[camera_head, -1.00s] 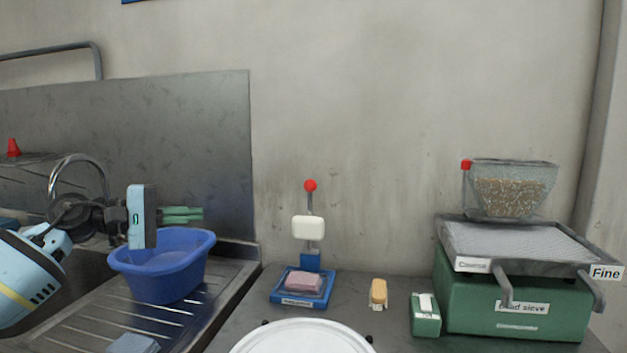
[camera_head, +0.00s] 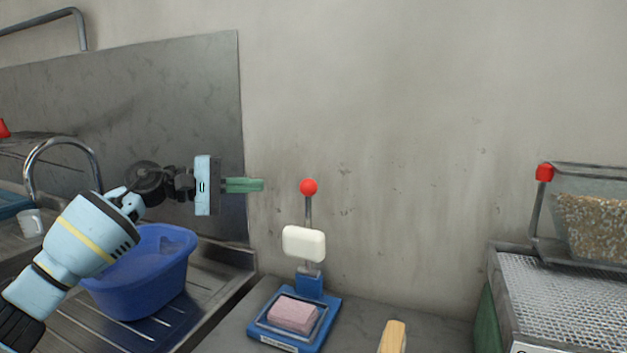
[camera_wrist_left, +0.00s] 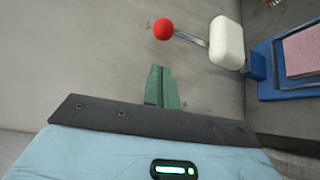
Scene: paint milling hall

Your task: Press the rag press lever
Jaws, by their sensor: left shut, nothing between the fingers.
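The rag press (camera_head: 306,284) stands on the counter in the head view, with a blue base, a white pad (camera_head: 304,244) and an upright lever ending in a red ball knob (camera_head: 309,187). A pink block (camera_head: 293,314) lies in its tray under the pad. My left gripper (camera_head: 262,185) is shut and empty, pointing right, at about the knob's height and to its left in the picture, apart from it. In the left wrist view the green fingers (camera_wrist_left: 161,72) are together, and the red knob (camera_wrist_left: 163,29) shows just beyond their tips. My right gripper is not in view.
A blue basin (camera_head: 145,290) stands on the sink drainer at left, below my left arm. A bead sieve (camera_head: 560,300) with a bead hopper (camera_head: 595,225) stands at right. A wooden-coloured object (camera_head: 393,337) lies at the counter's front. The wall behind is bare.

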